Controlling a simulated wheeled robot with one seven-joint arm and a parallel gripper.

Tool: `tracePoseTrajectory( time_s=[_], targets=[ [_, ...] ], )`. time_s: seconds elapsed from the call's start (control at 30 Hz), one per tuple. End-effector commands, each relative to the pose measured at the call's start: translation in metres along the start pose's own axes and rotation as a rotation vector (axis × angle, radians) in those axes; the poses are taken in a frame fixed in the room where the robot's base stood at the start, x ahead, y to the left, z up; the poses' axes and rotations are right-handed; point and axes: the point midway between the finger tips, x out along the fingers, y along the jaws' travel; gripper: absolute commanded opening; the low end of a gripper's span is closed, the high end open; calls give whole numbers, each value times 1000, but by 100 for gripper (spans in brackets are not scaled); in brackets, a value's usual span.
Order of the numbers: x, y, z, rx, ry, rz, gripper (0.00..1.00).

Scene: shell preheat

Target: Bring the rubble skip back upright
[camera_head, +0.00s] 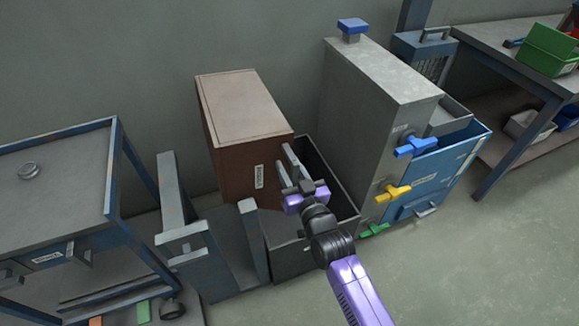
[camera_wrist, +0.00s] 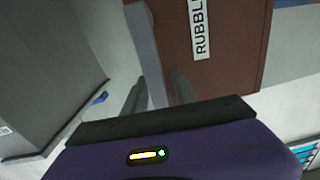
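The rubble skip (camera_head: 243,103) is a brown box in the head view, next to a dark open-topped bin (camera_head: 351,205). Its label runs up the side instead of level. In the wrist view the skip (camera_wrist: 235,50) fills the top right, with a label starting "RUBBL" also turned sideways. My gripper (camera_head: 287,165) is in front of the skip's right part, over the bin. In the wrist view my gripper (camera_wrist: 158,92) has its fingers apart, pointing towards a grey bar beside the skip. I cannot tell whether they touch it. The skip's lower part is partly hidden.
A tall grey cabinet (camera_head: 365,80) with blue, yellow and green handles stands close on the right. A grey blue-framed table (camera_head: 60,180) and a grey upright frame (camera_head: 175,200) stand left. A workbench (camera_head: 500,45) is far right. Floor is clear at lower right.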

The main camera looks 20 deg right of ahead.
Motion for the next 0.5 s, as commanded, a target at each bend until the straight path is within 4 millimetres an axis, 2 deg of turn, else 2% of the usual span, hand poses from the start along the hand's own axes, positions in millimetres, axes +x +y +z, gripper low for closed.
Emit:
tracePoseTrajectory(
  time_s=[0.03,0.13,0.5],
  targets=[
    [0,0,0,0,0,0,20],
    [0,0,0,0,0,0,1],
    [0,0,0,0,0,0,0]
  ],
)
